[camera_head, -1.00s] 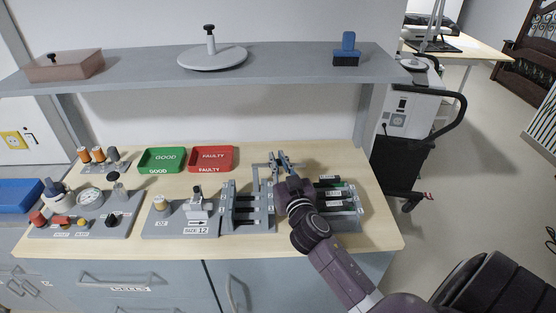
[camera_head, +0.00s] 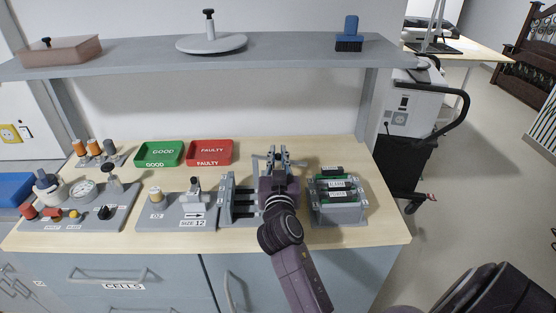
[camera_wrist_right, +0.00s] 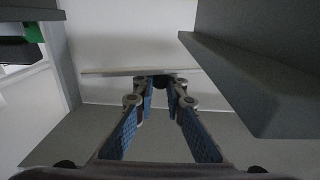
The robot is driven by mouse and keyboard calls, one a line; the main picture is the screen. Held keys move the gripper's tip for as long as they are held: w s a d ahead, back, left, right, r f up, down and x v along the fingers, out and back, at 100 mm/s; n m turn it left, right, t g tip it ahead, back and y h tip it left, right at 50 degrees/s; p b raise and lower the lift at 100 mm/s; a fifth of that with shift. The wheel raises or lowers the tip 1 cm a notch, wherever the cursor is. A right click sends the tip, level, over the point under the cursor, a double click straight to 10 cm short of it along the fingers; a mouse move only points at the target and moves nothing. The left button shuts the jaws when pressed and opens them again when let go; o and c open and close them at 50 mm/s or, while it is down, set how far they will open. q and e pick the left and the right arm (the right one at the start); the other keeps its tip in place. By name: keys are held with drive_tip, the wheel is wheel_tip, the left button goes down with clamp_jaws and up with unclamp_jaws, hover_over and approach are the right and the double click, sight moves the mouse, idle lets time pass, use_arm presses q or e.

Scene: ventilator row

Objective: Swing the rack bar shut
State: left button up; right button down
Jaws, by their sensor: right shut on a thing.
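The grey rack (camera_head: 228,196) stands on the bench with slotted walls; my right arm covers its right side. My right gripper (camera_head: 278,158) is over the rack's back right part. In the right wrist view the blue-padded fingers (camera_wrist_right: 163,86) converge on a small dark piece at a pale, level bar, which I take for the rack bar (camera_wrist_right: 112,72). They are shut on it. In the head view the bar is mostly hidden by my gripper, so its angle cannot be told. My left gripper is not in view.
A holder with green-and-black labelled cells (camera_head: 338,202) stands just right of my arm. The SIZE 12 gauge block (camera_head: 176,212) is left of the rack. Green (camera_head: 159,154) and red (camera_head: 210,153) trays lie behind. A shelf (camera_head: 270,56) spans above.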

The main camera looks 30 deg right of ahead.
sight(278, 154)
drive_tip(key=c, duration=1.9)
unclamp_jaws()
drive_tip(key=shift+c, duration=0.2)
wheel_tip(278, 154, up, 10)
drive_tip(key=shift+r, duration=0.1)
